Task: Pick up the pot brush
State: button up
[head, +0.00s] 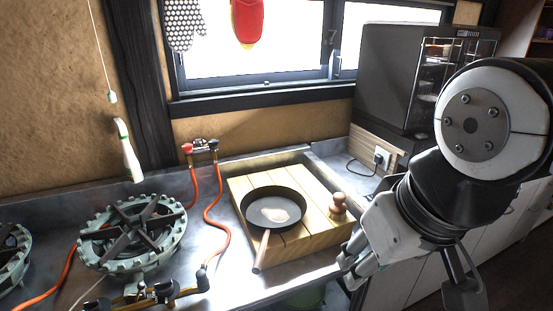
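A small round-knobbed wooden item (337,208), which looks like the pot brush, stands upright on the right part of a wooden board (312,242). Its lower part is too small to make out clearly. A dark frying pan (273,212) with a wooden handle lies on the board to its left. My gripper (408,275) is at the lower right, nearer to me than the item and to its right. Its pale left finger and dark right finger are spread apart, with nothing seen between them. The left finger is close to the item in the picture, with no contact visible.
A gas burner (133,232) with red hoses (213,205) stands to the left. A dark oven-like appliance (390,78) is at the back right, beside a wall socket (381,157). A white bottle-like object (128,152) is near the left wall. Bare metal counter (225,285) lies in front of the pan.

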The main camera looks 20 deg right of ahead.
aim_at(337, 210)
jog(key=i+l+z, duration=0.4)
jog(key=l, duration=0.2)
jog(key=i+l+z, duration=0.4)
jog(key=i+l, duration=0.05)
jog(key=i, duration=0.1)
